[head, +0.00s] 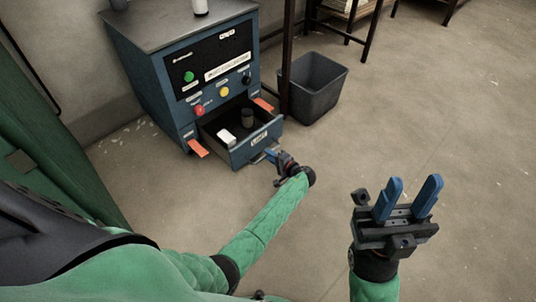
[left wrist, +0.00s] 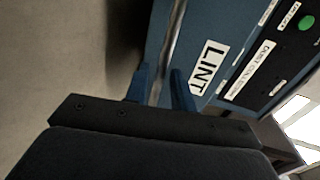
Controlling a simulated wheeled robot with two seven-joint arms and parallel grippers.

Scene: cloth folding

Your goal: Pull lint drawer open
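The lint drawer (head: 262,148) is in the lower part of the blue machine and stands open, pulled out towards me. Its front bears a LINT label, which also shows in the left wrist view (left wrist: 208,69). My left gripper (head: 271,154) is at the drawer front. My right gripper (head: 408,198) is open and empty, away from the machine.
The blue machine (head: 150,85) has buttons and labels on its front, and orange tabs (head: 198,148) beside the drawer. A dark bin (head: 318,88) and a dark rack (head: 365,35) stand to the right. A green panel (head: 50,140) is at the left. The floor in front is clear.

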